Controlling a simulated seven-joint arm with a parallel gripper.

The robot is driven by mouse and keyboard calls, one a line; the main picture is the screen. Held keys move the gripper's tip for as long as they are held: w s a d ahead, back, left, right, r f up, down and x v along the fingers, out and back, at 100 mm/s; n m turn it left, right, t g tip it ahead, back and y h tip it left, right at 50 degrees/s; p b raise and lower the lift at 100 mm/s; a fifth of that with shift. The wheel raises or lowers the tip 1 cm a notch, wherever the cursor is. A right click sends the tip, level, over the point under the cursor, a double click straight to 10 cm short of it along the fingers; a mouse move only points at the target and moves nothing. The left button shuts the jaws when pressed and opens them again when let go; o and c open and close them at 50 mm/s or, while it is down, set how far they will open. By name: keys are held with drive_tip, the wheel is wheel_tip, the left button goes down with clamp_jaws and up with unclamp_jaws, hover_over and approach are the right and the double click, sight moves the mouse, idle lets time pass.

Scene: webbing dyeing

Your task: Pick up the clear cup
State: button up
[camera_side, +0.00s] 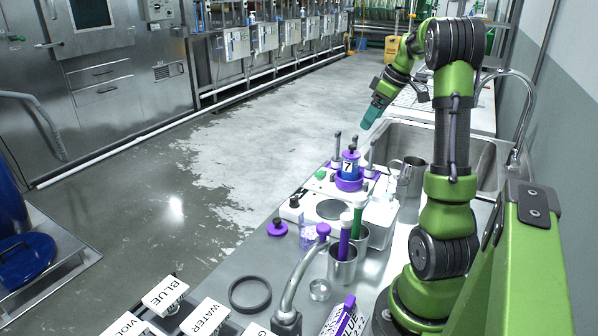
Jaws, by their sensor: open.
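A small clear cup (320,290) stands on the steel counter at the front, right of a dark ring. Another clear, purple-tinted vessel (307,237) stands farther back beside a purple-based stopper; its exact shape is hard to make out. My gripper (371,118) is raised high over the far end of the counter, near the sink, with its teal fingers pointing down and left. It is open, far from both clear vessels, and no object shows between its fingers.
Steel cups (342,266) with purple and green handled tools stand behind the small clear cup. A curved metal spout (300,268) rises to its left. A purple-labelled box (343,318) lies in front.

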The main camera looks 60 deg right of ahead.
sight(352, 153)
drive_tip(key=x, duration=1.1)
drive_tip(key=shift+a+f, duration=0.1)
drive_tip(key=shift+f, duration=0.05)
drive_tip(key=shift+x, duration=2.6)
drive_tip(key=shift+s, duration=0.15)
drive_tip(key=c, duration=1.3)
